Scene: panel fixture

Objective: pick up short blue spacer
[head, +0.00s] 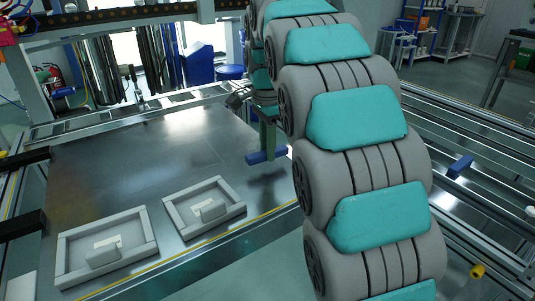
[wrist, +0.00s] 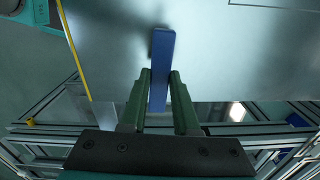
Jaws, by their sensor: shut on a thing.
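A short blue spacer (head: 258,158) is clamped crosswise in my gripper (head: 268,146), above the right part of the metal panel (head: 130,160). A dark shadow lies on the panel below, and the spacer looks apart from the surface. In the wrist view the same blue spacer (wrist: 162,50) sits between the two green fingers of my gripper (wrist: 160,74), its far end reaching past the fingertips. The fingers are shut on its sides and hide part of it.
Two grey frames, a left one (head: 148,232) and a right one (head: 238,192), sit along the panel's front edge. Another blue piece (head: 460,166) lies on the rails at right. The panel's middle is clear. My arm hides the panel's far right.

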